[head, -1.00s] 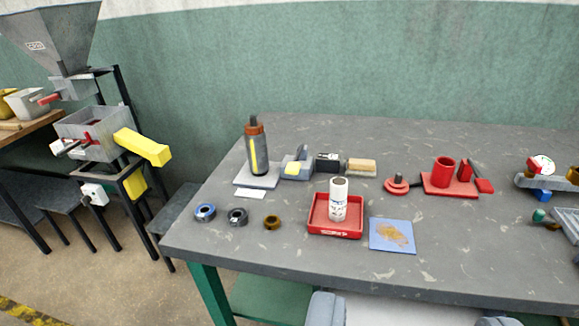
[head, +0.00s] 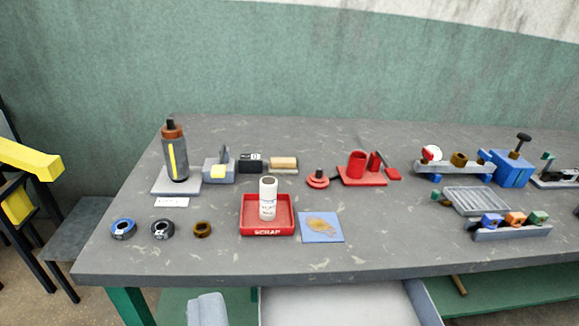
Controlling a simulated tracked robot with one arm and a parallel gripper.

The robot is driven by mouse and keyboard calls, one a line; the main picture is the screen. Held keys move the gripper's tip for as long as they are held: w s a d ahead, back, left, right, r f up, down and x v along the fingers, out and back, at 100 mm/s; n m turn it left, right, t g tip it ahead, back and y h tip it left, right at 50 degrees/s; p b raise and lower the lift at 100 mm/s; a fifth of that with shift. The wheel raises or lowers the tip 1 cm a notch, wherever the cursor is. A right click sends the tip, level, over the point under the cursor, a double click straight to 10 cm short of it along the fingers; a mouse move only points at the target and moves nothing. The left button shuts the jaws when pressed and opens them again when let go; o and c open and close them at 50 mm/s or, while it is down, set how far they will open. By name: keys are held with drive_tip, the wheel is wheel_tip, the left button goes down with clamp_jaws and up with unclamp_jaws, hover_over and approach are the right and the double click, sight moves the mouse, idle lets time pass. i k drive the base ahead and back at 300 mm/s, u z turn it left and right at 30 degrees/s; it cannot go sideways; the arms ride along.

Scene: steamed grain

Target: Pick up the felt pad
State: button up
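No object is plainly marked as the felt pad. Two things could be it, and I cannot tell which: a flat blue square (head: 308,232) with a tan-brown patch, lying right of the red scrap tray, and a small tan-topped block (head: 284,162) at the back, beside a black box. Both lie uncovered on the grey bench (head: 380,262). My gripper is not in view.
The red scrap tray (head: 267,233) holds a white cylinder (head: 268,203). Three rings, including a blue one (head: 123,229), lie to its left. A dark bottle (head: 174,155) stands behind them. Red fixtures (head: 360,175), a wire rack (head: 476,201) and a coloured block holder (head: 510,231) are rightward.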

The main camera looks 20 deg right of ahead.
sight(282, 165)
drive_tip(key=u, duration=0.35)
drive_tip(key=i, duration=1)
drive_tip(key=z, duration=0.35)
